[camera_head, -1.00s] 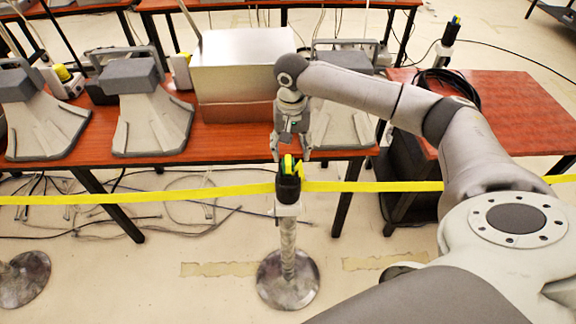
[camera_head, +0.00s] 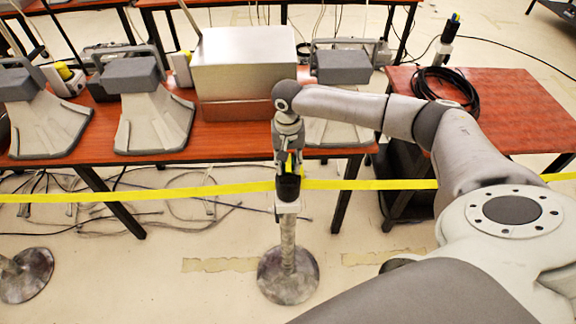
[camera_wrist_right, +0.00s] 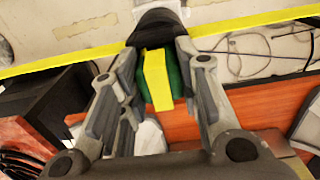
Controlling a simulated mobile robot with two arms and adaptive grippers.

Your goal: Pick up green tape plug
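The green tape plug (camera_wrist_right: 174,74), with a yellow strip on it, stands in the black top of a metal post; in the head view little more than its yellow part (camera_head: 289,163) shows. My right gripper (camera_head: 288,170) is straight above the post, pointing down, with its fingers on both sides of the plug. In the right wrist view, the fingers (camera_wrist_right: 155,52) are close to the plug's sides. I cannot tell whether they press on it. My left gripper is in neither view.
Yellow barrier tape (camera_head: 370,185) runs out on both sides of the post (camera_head: 288,240). Behind it is a red-brown table (camera_head: 225,148) with grey devices and a metal box (camera_head: 243,65). Another table (camera_head: 520,110) holds coiled black cable at the right. Loose cables lie on the floor.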

